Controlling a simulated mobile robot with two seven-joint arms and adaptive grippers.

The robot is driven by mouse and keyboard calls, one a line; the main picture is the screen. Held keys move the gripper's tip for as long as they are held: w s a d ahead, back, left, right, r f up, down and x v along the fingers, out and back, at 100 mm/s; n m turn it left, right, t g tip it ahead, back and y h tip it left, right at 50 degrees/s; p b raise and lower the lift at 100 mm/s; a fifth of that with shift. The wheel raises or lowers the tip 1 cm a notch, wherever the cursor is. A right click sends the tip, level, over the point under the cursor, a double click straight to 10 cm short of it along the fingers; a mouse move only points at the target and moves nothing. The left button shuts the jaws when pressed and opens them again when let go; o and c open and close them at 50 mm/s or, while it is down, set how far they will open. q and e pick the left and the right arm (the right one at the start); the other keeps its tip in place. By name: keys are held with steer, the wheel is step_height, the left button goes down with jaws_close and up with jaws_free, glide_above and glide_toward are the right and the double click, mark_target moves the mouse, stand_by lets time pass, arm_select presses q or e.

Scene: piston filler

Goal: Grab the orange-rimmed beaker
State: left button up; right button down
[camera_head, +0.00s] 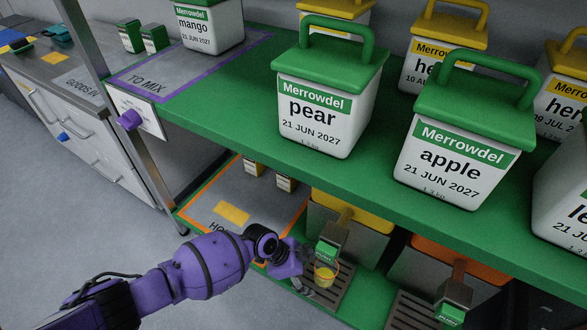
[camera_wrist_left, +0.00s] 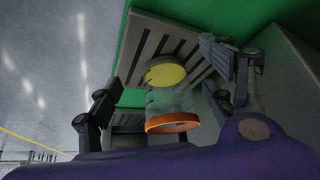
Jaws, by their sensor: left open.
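The orange-rimmed beaker (camera_head: 325,275) stands on a slatted drip tray (camera_head: 342,291) under the spout of a filler, with yellow in it. In the left wrist view the clear beaker (camera_wrist_left: 172,123) shows its orange rim nearest the camera and a yellow disc at its far end. My left gripper (camera_head: 306,268) is open beside the beaker, at its left in the head view. In the left wrist view the fingers of the left gripper (camera_wrist_left: 166,92) lie on either side of the beaker, with visible gaps. My right gripper is not in view.
The filler (camera_head: 329,243) with a green label hangs close above the beaker. A second filler (camera_head: 455,292) stands to the right. A green shelf (camera_head: 240,105) with tubs labelled pear (camera_head: 318,112) and apple (camera_head: 456,160) overhangs the area. An orange-bordered mat (camera_head: 215,195) lies to the left.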

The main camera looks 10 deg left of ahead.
mark_target(323, 271)
arm_select(q)
steer(key=d, duration=0.1)
steer(key=w+d, duration=0.1)
steer(key=d, duration=0.2)
steer(key=shift+w+d+r, duration=0.15)
steer(key=shift+w+r, duration=0.05)
steer(key=shift+w, duration=0.15)
steer(key=shift+w+d+f+b, duration=0.1)
steer(key=shift+f+b, duration=0.4)
steer(key=shift+f, duration=0.1)
steer(key=shift+r, duration=0.1)
steer(key=shift+c, duration=0.5)
steer(key=c, duration=1.3)
steer(key=shift+o, duration=0.2)
steer(key=shift+r, duration=0.2)
